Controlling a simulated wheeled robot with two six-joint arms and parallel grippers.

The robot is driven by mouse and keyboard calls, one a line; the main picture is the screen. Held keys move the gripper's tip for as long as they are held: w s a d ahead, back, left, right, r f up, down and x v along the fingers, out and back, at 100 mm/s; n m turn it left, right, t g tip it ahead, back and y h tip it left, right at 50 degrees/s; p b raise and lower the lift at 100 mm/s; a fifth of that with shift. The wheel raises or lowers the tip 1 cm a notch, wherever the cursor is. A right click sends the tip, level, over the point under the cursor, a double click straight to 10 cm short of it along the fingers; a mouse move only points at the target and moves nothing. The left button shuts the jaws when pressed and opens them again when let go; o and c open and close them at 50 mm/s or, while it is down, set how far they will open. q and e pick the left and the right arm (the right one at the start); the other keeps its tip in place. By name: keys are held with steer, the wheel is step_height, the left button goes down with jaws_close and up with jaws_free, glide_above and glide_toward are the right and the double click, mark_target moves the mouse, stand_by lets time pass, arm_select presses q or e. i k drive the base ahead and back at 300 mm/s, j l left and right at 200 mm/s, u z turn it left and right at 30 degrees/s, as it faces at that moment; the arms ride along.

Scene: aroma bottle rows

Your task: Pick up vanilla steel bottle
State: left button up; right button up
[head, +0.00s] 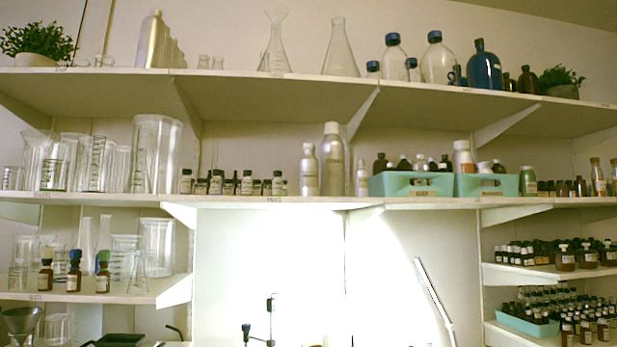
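Several silvery bottles stand on the middle shelf: a medium one (309,172), a taller one (332,165) to its right, and a small slim one (361,180) beside the teal bins. Another steel-coloured bottle (154,42) stands on the top shelf at the left. Their labels are too small to read, so I cannot tell which is vanilla. All stand upright. Neither of my grippers is in view.
Small dark bottles with white labels (247,184) stand left of the steel bottles. Teal bins (395,185) with bottles stand to the right. Glass beakers (156,155) fill the left shelf. A thin white arm-like object (433,300) rises below the middle shelf.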

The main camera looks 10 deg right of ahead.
mark_target(310, 180)
steer(key=i+l, duration=0.15)
steer(key=l, duration=0.2)
steer(key=i+l, duration=0.1)
steer(key=l, duration=0.25)
steer(key=i+l, duration=0.15)
steer(key=l, duration=0.25)
steer(key=i+l, duration=0.1)
steer(key=l, duration=0.25)
steer(key=i+l+u, duration=0.1)
steer(key=l, duration=0.25)
steer(key=i+l, duration=0.15)
steer(key=l, duration=0.2)
